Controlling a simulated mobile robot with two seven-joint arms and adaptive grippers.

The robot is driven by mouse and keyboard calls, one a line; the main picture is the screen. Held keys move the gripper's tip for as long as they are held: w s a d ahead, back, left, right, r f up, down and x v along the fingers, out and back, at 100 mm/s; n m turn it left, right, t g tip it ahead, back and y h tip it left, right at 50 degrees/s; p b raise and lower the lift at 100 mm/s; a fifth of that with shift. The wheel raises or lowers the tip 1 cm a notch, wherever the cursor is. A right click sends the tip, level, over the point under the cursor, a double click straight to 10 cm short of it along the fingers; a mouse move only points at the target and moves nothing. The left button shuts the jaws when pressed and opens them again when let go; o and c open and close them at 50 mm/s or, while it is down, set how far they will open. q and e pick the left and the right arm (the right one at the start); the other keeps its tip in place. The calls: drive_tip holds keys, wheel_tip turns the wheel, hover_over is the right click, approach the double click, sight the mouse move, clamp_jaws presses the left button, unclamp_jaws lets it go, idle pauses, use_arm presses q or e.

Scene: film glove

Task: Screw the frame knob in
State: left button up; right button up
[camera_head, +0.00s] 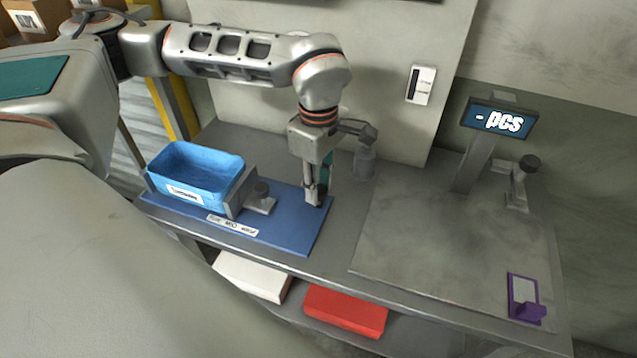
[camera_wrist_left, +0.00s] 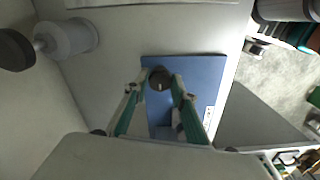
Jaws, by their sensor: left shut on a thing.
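My left gripper (camera_head: 316,198) reaches down over the right end of the blue mat (camera_head: 290,235). Its fingers are shut on a dark round knob (camera_wrist_left: 160,77), seen from above in the left wrist view. The fingertips look low, close to the mat; I cannot tell whether the knob touches it. To their left in the head view is a grey metal frame (camera_head: 237,197) beside the blue bin. My right gripper is not in view.
The blue bin (camera_head: 195,153) stands on the mat's left part. A grey bottle-like object (camera_head: 364,162) stands behind the gripper. To the right are a display (camera_head: 500,120), a small stand (camera_head: 520,185) and a purple holder (camera_head: 525,298). The bench between them is clear.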

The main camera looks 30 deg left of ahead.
use_arm(q)
drive_tip(key=shift+w+r, duration=0.2)
drive_tip(key=o, duration=1.1)
drive_tip(key=shift+s+f, duration=0.1)
wheel_tip(320, 180, up, 12)
idle(0.3)
